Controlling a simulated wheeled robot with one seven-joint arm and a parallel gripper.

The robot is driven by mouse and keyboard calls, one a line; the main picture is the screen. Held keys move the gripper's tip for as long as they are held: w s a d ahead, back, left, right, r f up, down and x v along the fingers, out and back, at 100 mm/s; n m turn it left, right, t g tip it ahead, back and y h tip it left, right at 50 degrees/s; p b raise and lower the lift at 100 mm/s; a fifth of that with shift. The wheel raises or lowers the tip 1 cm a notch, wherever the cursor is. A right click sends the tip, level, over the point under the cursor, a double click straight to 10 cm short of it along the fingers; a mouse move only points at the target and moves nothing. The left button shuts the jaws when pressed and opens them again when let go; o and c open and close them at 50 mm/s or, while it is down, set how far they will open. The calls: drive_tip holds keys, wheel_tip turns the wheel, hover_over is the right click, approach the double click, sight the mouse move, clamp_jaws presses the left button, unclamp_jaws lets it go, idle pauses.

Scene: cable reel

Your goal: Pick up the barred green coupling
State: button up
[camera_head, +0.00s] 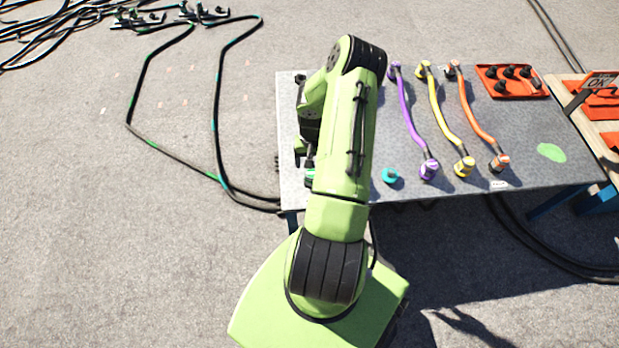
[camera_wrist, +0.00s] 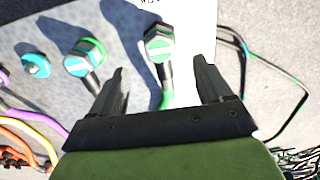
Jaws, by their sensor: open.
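In the wrist view a green coupling (camera_wrist: 158,42) with pale bar markings lies on the grey table, with a green-and-black cable running from it toward my gripper. My gripper (camera_wrist: 158,70) is open and empty; its two dark fingers stand apart on either side of that cable, and the coupling is beyond the fingertips. A teal coupling (camera_wrist: 85,57) with a pale band lies to the left, outside the fingers. A smaller teal cap (camera_wrist: 37,65) lies farther left. In the head view my arm hides most of the green coupling's area.
The grey table (camera_head: 540,120) holds a purple cable (camera_head: 406,110), a yellow cable (camera_head: 440,115) and an orange cable (camera_head: 472,115). A red tray (camera_head: 512,80) with black parts sits at the back right. Long black cables (camera_head: 215,110) lie on the floor to the left.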

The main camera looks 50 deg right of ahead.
sight(311, 172)
wheel_tip(311, 172, down, 6)
drive_tip(key=shift+w+d+f+b, duration=0.1)
drive_tip(key=shift+f+b, duration=0.15)
drive_tip(key=shift+b, duration=0.9)
drive_tip(key=shift+r, duration=0.1)
drive_tip(key=shift+c, duration=0.4)
drive_tip(key=c, duration=1.2)
